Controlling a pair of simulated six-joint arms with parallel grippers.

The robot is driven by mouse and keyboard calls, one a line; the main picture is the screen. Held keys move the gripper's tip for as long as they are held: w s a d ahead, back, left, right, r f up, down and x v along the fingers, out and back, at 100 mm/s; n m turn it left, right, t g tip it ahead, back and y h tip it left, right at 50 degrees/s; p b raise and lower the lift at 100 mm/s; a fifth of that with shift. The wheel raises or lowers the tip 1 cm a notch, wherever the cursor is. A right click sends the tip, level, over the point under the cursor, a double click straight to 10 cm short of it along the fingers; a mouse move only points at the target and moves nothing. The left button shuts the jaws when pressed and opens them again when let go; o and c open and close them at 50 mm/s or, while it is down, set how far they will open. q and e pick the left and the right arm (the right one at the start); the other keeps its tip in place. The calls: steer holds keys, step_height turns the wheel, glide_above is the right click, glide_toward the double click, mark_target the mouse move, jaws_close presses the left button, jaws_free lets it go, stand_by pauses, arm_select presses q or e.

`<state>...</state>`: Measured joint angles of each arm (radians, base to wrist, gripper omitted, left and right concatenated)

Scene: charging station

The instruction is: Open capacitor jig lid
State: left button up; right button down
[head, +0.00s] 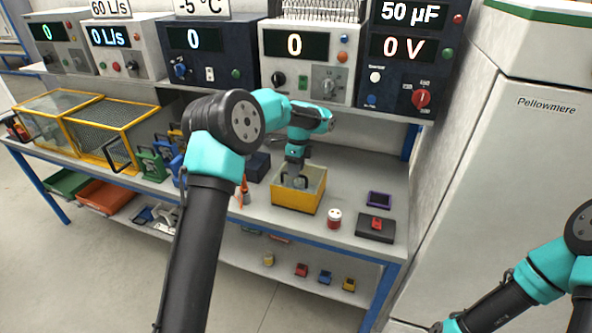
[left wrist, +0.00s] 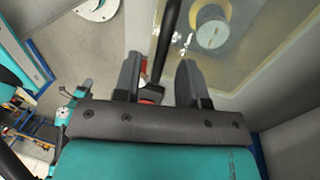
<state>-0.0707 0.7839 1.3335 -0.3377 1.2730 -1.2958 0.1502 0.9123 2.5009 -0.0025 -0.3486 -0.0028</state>
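The capacitor jig (head: 293,199) is a yellow box with a clear lid (head: 313,178) on the bench, right of its middle. The lid looks down. My left gripper (head: 294,180) points down at the lid. In the left wrist view my left gripper (left wrist: 160,80) has its fingers apart, with a dark handle bar (left wrist: 168,40) between them and gaps visible beside it. A pale round part (left wrist: 211,27) shows through the clear lid. My right arm is at the lower right of the head view; its fingers cannot be made out.
A red-and-white can (head: 334,218), a dark block with a red top (head: 376,226) and a small purple-framed item (head: 379,199) stand right of the jig. Instruments with displays line the shelf above. A yellow-framed mesh case (head: 112,122) is at left.

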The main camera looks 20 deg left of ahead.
arm_select(q)
steer(key=shift+s+f, duration=0.1)
steer(key=shift+f, duration=0.2)
steer(key=shift+c, duration=0.4)
jaws_close()
